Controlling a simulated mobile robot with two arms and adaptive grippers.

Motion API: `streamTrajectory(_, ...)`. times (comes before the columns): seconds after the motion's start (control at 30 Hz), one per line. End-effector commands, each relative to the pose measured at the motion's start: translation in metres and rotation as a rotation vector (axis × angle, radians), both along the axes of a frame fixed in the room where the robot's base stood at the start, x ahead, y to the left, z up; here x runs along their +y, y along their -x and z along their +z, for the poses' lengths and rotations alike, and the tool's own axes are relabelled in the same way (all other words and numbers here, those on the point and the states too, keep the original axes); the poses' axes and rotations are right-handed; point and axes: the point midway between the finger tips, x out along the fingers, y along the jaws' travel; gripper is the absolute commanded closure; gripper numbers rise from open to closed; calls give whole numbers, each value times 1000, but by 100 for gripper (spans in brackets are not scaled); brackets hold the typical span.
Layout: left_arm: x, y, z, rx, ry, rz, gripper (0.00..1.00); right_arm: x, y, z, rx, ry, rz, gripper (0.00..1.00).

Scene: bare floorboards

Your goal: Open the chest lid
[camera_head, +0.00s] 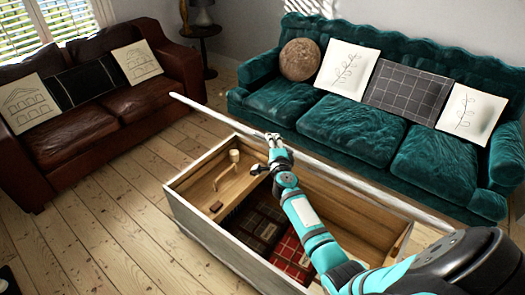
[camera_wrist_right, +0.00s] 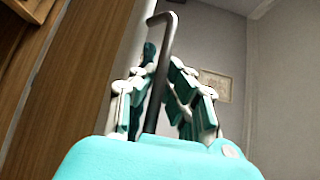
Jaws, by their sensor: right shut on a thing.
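The wooden chest (camera_head: 175,205) stands open in the middle of the floor in the head view. Its lid (camera_head: 215,115) is raised and seen nearly edge-on, as a long pale strip along the chest's far side. My right gripper (camera_head: 277,146) is at the lid, near the middle of its length. In the right wrist view, my right gripper (camera_wrist_right: 165,100) is shut around a dark bent metal handle (camera_wrist_right: 165,45), beside a brown wood panel (camera_wrist_right: 85,60). The fingers partly hide the handle. My left gripper is not in view.
Inside the chest are a small pale cylinder (camera_head: 234,156) and dark and red plaid items (camera_head: 290,253). A teal sofa (camera_head: 345,128) stands close behind the lid. A brown leather sofa (camera_head: 80,130) is at the left. Bare floorboards (camera_head: 85,245) lie clear at the left.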

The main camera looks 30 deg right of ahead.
Motion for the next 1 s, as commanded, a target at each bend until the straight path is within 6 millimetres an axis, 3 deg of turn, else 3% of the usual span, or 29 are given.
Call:
streamTrajectory(0.03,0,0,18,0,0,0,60,-14,-6,22,-1,8,-2,100)
streamTrajectory(0.2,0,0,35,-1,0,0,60,-55,-21,51,-1,8,-1,100)
streamTrajectory(0.5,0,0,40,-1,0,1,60,-112,-42,82,1,6,1,100)
streamTrajectory(0.7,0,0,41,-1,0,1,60,-130,-47,93,1,3,1,100)
streamTrajectory(1.0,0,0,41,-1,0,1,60,-135,-48,95,1,1,-1,100)
